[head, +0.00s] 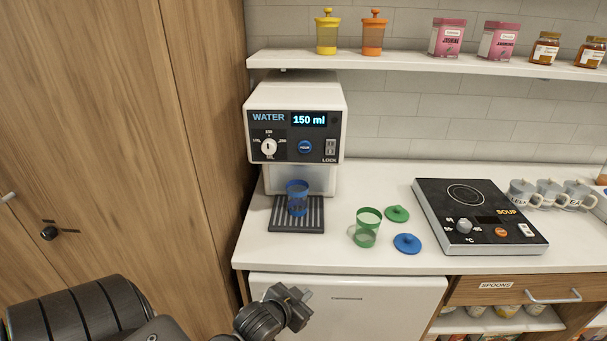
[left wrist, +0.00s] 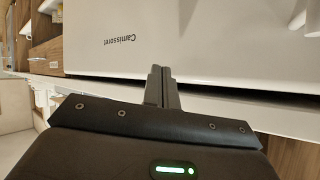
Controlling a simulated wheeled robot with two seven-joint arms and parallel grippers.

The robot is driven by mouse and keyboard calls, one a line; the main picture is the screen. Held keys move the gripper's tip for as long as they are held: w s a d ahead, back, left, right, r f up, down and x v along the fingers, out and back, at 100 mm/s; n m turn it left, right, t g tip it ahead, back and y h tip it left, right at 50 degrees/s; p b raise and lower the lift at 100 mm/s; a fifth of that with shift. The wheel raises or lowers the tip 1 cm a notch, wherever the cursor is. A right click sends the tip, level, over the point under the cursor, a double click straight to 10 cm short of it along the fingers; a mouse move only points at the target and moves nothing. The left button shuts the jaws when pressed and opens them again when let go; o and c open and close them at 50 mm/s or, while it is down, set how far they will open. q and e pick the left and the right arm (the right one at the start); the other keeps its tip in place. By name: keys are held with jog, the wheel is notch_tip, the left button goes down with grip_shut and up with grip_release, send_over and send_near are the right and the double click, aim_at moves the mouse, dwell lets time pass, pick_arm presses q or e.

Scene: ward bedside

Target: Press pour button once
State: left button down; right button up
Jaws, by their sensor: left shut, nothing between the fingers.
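The white water dispenser (head: 294,97) stands on the counter at the left, its display reading "150 ml". The round blue pour button (head: 305,147) is on its dark front panel, between a white dial (head: 268,149) and a lock switch (head: 330,147). A blue cup (head: 297,190) stands on the drip tray (head: 283,224) under the spout. My left gripper (head: 304,296) is low in front of the white fridge door, below the counter edge and well apart from the button. In the left wrist view its fingers (left wrist: 161,88) are together and empty. My right gripper is not in view.
A green cup (head: 366,228), a green lid (head: 397,213) and a blue lid (head: 407,243) are on the counter right of the tray. A hot plate (head: 480,217) and several mugs stand further right. A shelf (head: 430,63) with jars runs above. A wooden cabinet (head: 130,150) borders the left.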

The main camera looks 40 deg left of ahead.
aim_at(305, 147)
pick_arm(q)
jog(key=w+a+r+t, duration=0.1)
jog(key=r+t, duration=0.5)
jog(key=r, duration=1)
jog(key=w+a+r+m+t, duration=0.1)
jog(key=r+t, duration=0.5)
jog(key=r, duration=1)
jog(key=shift+w+a+r+m+h, duration=0.3)
jog(key=shift+w+a+r+h, duration=0.15)
jog(key=shift+a, duration=0.65)
jog(key=shift+w+a+f, duration=0.1)
jog(key=shift+w, duration=0.05)
jog(key=w+a, duration=0.5)
jog(key=w, duration=0.1)
jog(key=shift+w, duration=0.4)
jog(key=shift+a, duration=0.1)
